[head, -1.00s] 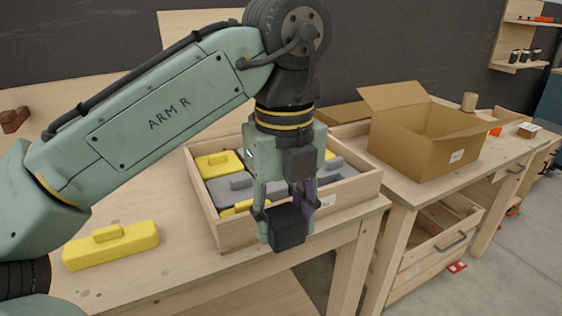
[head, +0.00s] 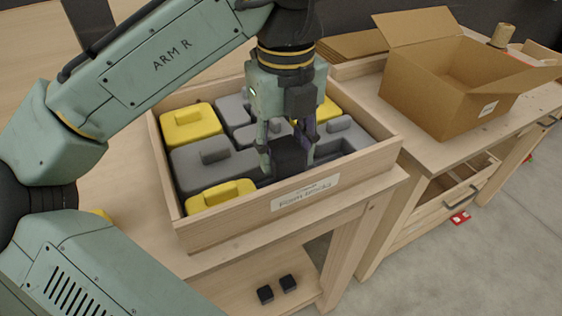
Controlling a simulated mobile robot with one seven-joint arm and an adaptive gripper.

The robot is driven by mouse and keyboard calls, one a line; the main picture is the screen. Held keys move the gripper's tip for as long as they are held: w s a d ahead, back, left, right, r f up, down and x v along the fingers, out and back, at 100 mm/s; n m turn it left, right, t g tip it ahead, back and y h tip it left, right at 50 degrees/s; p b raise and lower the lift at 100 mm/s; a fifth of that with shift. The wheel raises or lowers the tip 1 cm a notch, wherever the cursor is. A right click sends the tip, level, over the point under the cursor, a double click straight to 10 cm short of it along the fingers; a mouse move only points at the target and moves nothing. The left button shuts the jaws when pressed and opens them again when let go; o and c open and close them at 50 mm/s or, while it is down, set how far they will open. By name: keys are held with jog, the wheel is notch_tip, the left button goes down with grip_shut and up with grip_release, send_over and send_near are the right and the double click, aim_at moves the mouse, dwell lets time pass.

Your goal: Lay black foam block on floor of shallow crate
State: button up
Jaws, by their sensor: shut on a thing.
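The black foam block (head: 290,160) is between the fingers of my gripper (head: 287,150), which is shut on it. The shallow crate (head: 245,216) is a light wooden box with a label on its front wall, standing on the workbench. My gripper points down over the front middle of the crate, and the block shows behind the front wall. Whether the block touches the crate floor is hidden. Grey foam blocks (head: 205,172) and yellow foam blocks (head: 190,125) with raised grips fill much of the crate around it.
A yellow block (head: 218,194) is close to the left of the held block, by the front wall. An open cardboard box (head: 437,100) stands on the bench to the right.

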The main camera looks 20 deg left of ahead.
aim_at(285, 173)
jog(key=shift+f, duration=2.5)
jog(key=shift+f, duration=0.1)
jog(key=o, duration=0.5)
jog(key=shift+o, duration=0.2)
notch_tip(285, 173, up, 12)
jog(key=shift+r+p, duration=0.15)
jog(key=shift+p, duration=0.45)
